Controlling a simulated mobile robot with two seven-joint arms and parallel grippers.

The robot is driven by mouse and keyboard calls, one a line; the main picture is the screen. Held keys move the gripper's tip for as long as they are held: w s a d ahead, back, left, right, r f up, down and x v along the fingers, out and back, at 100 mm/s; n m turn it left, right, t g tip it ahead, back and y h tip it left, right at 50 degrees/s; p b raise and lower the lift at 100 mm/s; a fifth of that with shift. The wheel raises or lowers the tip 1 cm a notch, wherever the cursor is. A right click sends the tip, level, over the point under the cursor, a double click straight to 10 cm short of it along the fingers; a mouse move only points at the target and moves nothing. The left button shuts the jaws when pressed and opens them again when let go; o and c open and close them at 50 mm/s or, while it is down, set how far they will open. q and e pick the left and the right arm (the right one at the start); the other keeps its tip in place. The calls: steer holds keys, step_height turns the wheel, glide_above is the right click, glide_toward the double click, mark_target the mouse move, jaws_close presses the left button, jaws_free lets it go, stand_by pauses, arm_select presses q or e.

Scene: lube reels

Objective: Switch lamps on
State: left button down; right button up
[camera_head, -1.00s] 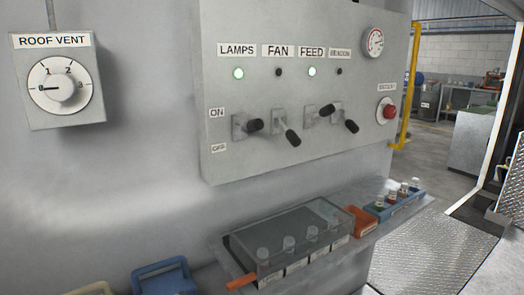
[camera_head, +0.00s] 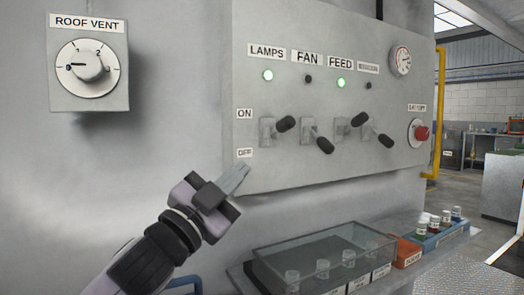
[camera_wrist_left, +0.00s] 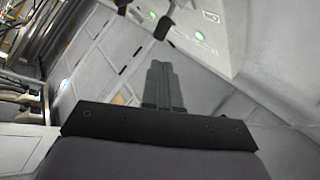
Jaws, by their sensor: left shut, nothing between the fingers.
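A grey switch panel (camera_head: 330,60) on the wall carries several black-knobbed levers. Under the LAMPS label (camera_head: 266,52) a green light (camera_head: 268,76) is lit. The LAMPS lever (camera_head: 285,124) is the leftmost; its knob points up and right, nearer the ON label (camera_head: 244,114) than the OFF label (camera_head: 245,153). My left gripper (camera_head: 237,177) is shut and empty, below and left of that lever, apart from it, near the panel's lower left corner. In the left wrist view its closed fingers (camera_wrist_left: 163,84) point towards the panel, where a black knob (camera_wrist_left: 163,28) shows. My right gripper is out of view.
The FAN lever (camera_head: 325,145) points down; the FEED lever (camera_head: 359,119) points up with its light (camera_head: 342,82) lit. A red button (camera_head: 422,133) is at right. A clear-lidded box (camera_head: 325,250) and a blue tray (camera_head: 440,236) stand below. A ROOF VENT dial (camera_head: 88,66) is at left.

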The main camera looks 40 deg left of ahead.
arm_select(q)
steer(key=p, duration=0.8)
glide_toward(285, 126)
steer(key=x, duration=0.5)
steer(key=shift+w+r, duration=0.15)
steer(key=shift+r, duration=0.1)
steer(key=shift+w+r, duration=0.15)
steer(key=shift+w, duration=0.6)
